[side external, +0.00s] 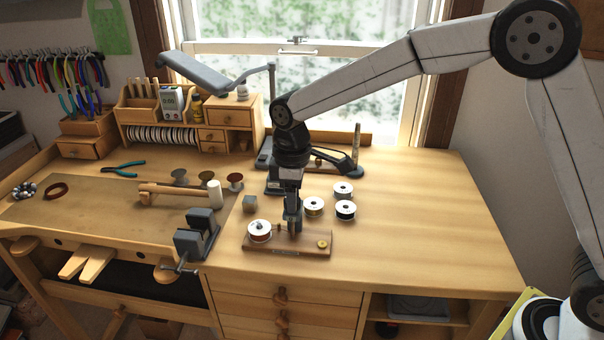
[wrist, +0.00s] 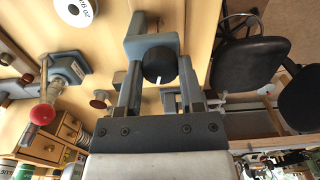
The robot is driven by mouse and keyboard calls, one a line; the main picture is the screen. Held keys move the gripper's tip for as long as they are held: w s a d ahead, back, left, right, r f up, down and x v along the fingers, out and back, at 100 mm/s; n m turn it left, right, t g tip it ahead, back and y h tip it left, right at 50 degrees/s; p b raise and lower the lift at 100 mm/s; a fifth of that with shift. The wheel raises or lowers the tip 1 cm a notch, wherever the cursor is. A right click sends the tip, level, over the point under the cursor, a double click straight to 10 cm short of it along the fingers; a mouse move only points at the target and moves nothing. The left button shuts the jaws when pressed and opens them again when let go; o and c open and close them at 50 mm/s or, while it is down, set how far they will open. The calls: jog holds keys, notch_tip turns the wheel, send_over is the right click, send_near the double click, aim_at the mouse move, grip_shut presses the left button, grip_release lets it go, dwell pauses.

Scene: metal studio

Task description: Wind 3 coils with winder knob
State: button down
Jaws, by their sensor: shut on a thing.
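The winder's wooden base (side external: 285,243) lies near the bench's front edge. A white-flanged spool with reddish wire (side external: 260,230) sits at its left end and a brass disc (side external: 322,244) at its right end. My gripper (side external: 294,228) points down over the base between them. In the wrist view my gripper (wrist: 158,82) is shut on a round black knob with a white mark (wrist: 158,62), one finger on each side. The knob sits in front of a blue-grey body (wrist: 145,40). In the side view the knob is hidden by my gripper.
Three loose spools stand right of my gripper: one at the back (side external: 342,189), one nearer left (side external: 313,206) and one nearer right (side external: 346,209). A small grey cube (side external: 250,203) and a dark vise (side external: 198,235) are to the left. The bench's right side is clear.

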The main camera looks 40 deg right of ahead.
jog(key=m, duration=0.5)
jog(key=shift+m, duration=0.3)
jog(key=m, duration=0.4)
jog(key=shift+a, duration=0.1)
jog(key=m, duration=0.9)
jog(key=shift+m, duration=0.3)
jog(key=m, duration=0.5)
jog(key=shift+w+a, duration=0.1)
jog(key=m, duration=0.4)
jog(key=shift+m, duration=0.4)
jog(key=m, duration=0.4)
jog(key=shift+w+m, duration=0.1)
jog(key=shift+m, duration=0.2)
jog(key=m, duration=0.4)
jog(key=shift+m, duration=0.4)
